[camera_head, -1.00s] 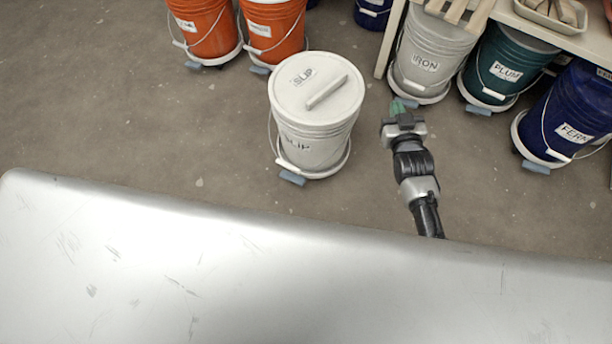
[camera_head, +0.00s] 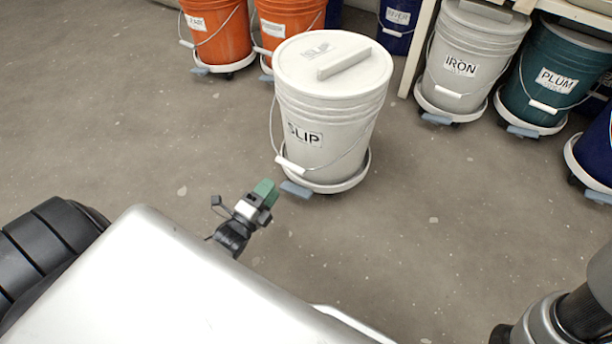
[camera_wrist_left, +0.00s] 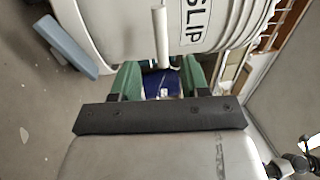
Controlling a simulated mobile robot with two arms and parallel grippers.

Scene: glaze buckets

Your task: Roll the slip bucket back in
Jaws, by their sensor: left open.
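The slip bucket (camera_head: 325,115) is off-white, lidded and labelled SLIP. It stands upright on a round white dolly (camera_head: 345,186) with a blue-grey tab (camera_head: 296,189). Its wire bail hangs at the front with a white grip (camera_head: 290,165). My left gripper (camera_head: 265,192) has green fingertips and is just left of the tab and grip, apart from the bucket in the head view. The left wrist view shows the fingers (camera_wrist_left: 160,82) open with nothing between them. The white grip (camera_wrist_left: 160,38) lies just beyond the fingertips, roughly in line with the gap. My right gripper is out of view.
The iron bucket (camera_head: 465,60) and plum bucket (camera_head: 555,75) stand at the right by a table leg (camera_head: 418,48). A dark blue bucket (camera_head: 597,150) is at the right edge. Orange buckets (camera_head: 218,32) stand at the back left. Bare floor (camera_head: 430,240) lies around the slip bucket.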

